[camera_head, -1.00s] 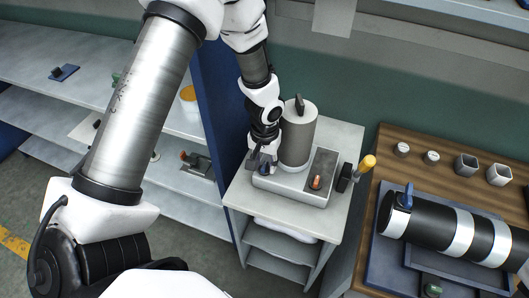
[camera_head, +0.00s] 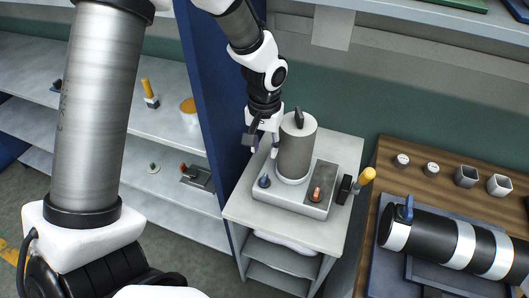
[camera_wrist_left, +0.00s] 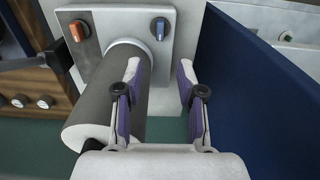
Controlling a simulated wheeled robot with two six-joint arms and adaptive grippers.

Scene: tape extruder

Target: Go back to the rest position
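My left gripper (camera_head: 263,148) is open and empty above the left side of the tape extruder (camera_head: 290,197), beside its grey cylinder (camera_head: 297,150). In the left wrist view its two fingers (camera_wrist_left: 158,85) stand apart with nothing between them. The extruder's blue knob (camera_head: 264,181) shows clear of the fingers, and it also shows in the left wrist view (camera_wrist_left: 159,28). An orange knob (camera_head: 317,194) sits on the dark panel at the right. My right gripper is not seen in any view.
A blue partition (camera_head: 213,90) stands close to the left of my left gripper. A wooden table (camera_head: 388,164) at right bears a black and silver cylinder (camera_head: 450,237) and several small containers. Shelves (camera_head: 120,120) are at left.

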